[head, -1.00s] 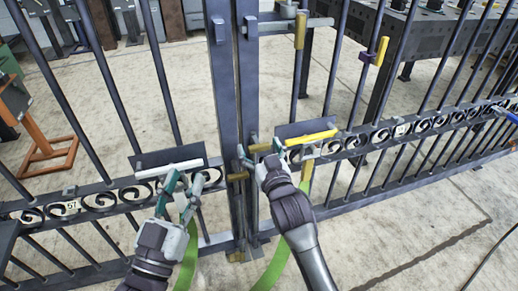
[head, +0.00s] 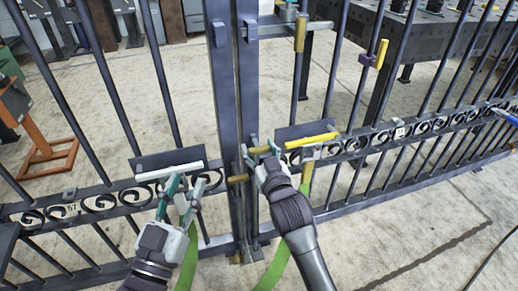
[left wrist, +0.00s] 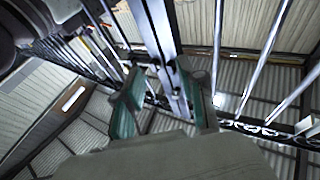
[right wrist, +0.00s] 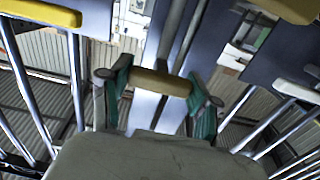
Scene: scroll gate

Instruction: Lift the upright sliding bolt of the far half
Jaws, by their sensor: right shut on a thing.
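The gate's two halves meet at dark upright posts (head: 222,85) in the middle of the head view. A short brass-coloured cross handle (head: 261,150) sits beside the right post; it shows in the right wrist view (right wrist: 160,83) too. My right gripper (right wrist: 158,86) is shut on this handle, one finger at each end. Its bolt rod is mostly hidden by my gripper. A second brass-coloured handle (head: 237,179) is lower left, at the gap between the posts. My left gripper (head: 186,187) is open and empty, below a white bar handle (head: 170,171); its fingers stand apart in the left wrist view (left wrist: 160,97).
A yellow bar handle (head: 313,140) on a dark plate is right of my right gripper. A horizontal bolt (head: 285,28) with a yellow grip crosses higher up. Gate bars and a scroll band (head: 365,138) run both ways. Green straps (head: 273,270) hang below.

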